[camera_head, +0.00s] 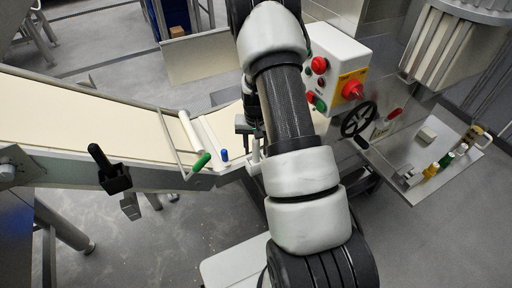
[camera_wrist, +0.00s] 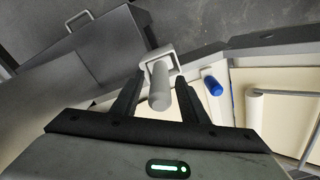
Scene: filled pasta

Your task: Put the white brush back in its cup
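The white brush (camera_wrist: 159,88) shows in the wrist view as a pale round handle, its end pointing toward the camera. At its far end is a white squarish piece (camera_wrist: 173,56); I cannot tell whether this is a cup or part of the brush. My gripper (camera_wrist: 160,78) has its two black fingers on either side of the handle, with visible gaps between. In the head view the white brush (camera_head: 255,152) stands roughly upright below my gripper (camera_head: 247,125), partly hidden by my arm.
A blue handle (camera_head: 224,155) and a green handle (camera_head: 201,162) are just left of the brush, by the cream conveyor belt (camera_head: 80,115). A control box (camera_head: 335,65) and handwheel (camera_head: 358,119) are to the right.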

